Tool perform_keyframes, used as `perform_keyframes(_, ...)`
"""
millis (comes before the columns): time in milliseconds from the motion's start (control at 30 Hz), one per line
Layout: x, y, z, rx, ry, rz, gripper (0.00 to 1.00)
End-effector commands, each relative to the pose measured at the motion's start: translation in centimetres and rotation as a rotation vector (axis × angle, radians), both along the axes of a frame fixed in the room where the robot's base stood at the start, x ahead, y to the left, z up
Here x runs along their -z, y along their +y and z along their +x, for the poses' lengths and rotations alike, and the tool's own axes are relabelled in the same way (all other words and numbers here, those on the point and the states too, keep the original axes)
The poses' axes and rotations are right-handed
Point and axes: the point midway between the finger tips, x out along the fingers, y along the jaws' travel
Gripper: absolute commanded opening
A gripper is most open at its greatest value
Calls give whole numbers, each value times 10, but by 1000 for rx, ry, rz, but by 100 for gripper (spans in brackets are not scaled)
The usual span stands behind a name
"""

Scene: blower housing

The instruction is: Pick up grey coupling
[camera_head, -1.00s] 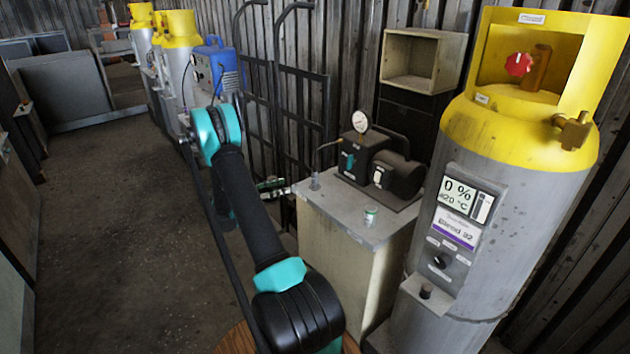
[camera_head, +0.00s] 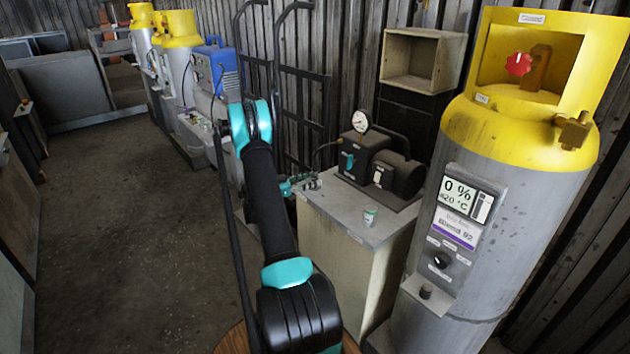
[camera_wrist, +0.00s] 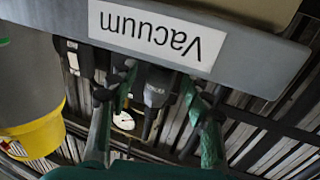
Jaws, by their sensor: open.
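The grey coupling (camera_head: 317,177) is a small upright piece at the near left corner of the cabinet top, at the end of a thin dark hose. My gripper (camera_head: 304,184) is at that corner in the head view, close beside the coupling and partly covering it. I cannot tell if they touch. In the wrist view my gripper (camera_wrist: 158,78) shows two green fingers spread apart, with dark shapes behind the gap.
A yellow-topped grey cylinder (camera_head: 560,190) stands at right. An upside-down Vacuum label (camera_wrist: 157,34) shows close in the wrist view. The floor at left is clear.

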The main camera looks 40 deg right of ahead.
Motion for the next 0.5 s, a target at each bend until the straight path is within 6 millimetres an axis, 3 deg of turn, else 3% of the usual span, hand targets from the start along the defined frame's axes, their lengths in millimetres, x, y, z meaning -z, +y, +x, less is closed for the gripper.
perform_keyframes(100,0,-15,-3,1,0,0,49)
perform_keyframes(333,0,-17,-3,-1,0,0,49)
perform_keyframes(500,0,-16,-3,-1,0,0,29)
